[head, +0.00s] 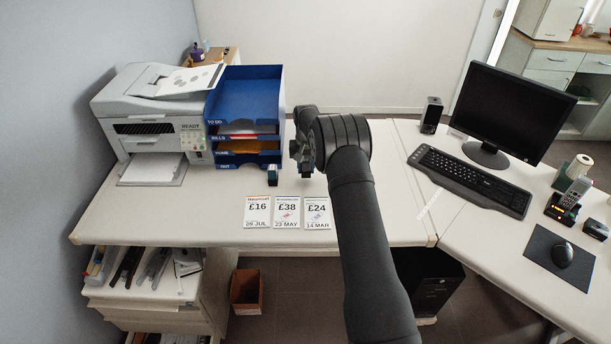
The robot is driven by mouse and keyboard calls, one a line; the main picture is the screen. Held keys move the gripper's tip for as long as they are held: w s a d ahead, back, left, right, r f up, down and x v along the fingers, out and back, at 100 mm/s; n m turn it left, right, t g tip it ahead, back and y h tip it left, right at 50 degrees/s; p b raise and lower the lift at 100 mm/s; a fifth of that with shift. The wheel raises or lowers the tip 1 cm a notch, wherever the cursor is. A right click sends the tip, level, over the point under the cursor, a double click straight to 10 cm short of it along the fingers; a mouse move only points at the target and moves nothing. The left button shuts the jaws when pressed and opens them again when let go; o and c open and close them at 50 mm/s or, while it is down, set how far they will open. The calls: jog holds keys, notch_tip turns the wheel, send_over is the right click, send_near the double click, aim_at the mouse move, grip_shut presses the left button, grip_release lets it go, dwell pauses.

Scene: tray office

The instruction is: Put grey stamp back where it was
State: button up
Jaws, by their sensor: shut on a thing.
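My gripper (304,160) is just right of the blue letter trays, over the back part of the desk. It is shut on a small dark grey thing, which I take to be the grey stamp; the gripper's dark parts hide most of it. I cannot tell whether it touches the desk. A small dark stamp-like thing with a teal part (272,176) stands upright in front of the trays, left of my gripper. Three bills lie in a row nearer the front: £16 (257,211), £38 (287,212) and £24 (317,213). The £38 and £24 bills carry small coloured marks.
The blue tray stack (245,95) and a white printer (150,115) stand at the left. A keyboard (472,180), monitor (510,110) and mouse (562,254) are at the right. The desk (190,220) is clear left of the bills.

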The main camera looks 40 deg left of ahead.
aim_at(305, 175)
jog(key=shift+a+f, duration=0.1)
jog(key=shift+f, duration=1.95)
jog(key=shift+f, duration=0.15)
jog(key=o, duration=0.8)
notch_tip(305, 175, up, 12)
jog(key=shift+r, duration=0.15)
jog(key=shift+f, duration=4.1)
